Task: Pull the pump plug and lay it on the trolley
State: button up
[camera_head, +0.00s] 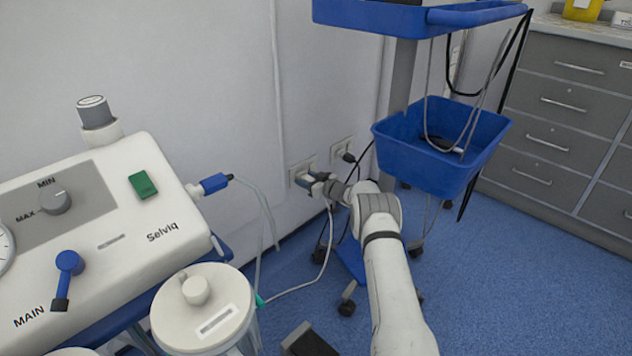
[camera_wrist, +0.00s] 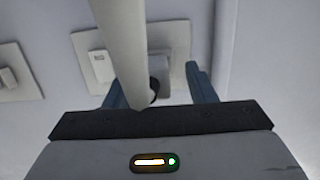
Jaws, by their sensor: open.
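My gripper (camera_head: 318,180) is at the wall socket on the left of a pair, its fingers partly hidden by the arm in the head view. In the wrist view my gripper (camera_wrist: 152,80) has its blue fingers apart, on either side of a grey plug (camera_wrist: 178,92) at the socket plate (camera_wrist: 179,38). A thick pale cord (camera_wrist: 120,45) crosses in front and hides part of the plug; I cannot tell whether the fingers touch it. The white pump (camera_head: 115,225) stands at the left. A trolley with a blue top tray (camera_head: 400,18) stands right of the arm.
A second socket (camera_head: 342,153) with a dark plug is just right of my gripper. A blue basket (camera_head: 425,172) and hanging cables are close to the arm's right. A white-lidded canister (camera_head: 190,325) stands in front. Grey drawers (camera_head: 560,110) are far right; blue floor is open before them.

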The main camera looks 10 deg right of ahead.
jog(key=shift+w+d, duration=0.1)
jog(key=shift+w, duration=0.05)
jog(key=shift+c, duration=1.4)
jog(key=shift+d, duration=0.15)
jog(key=c, duration=0.7)
jog(key=o, duration=0.3)
grip_shut()
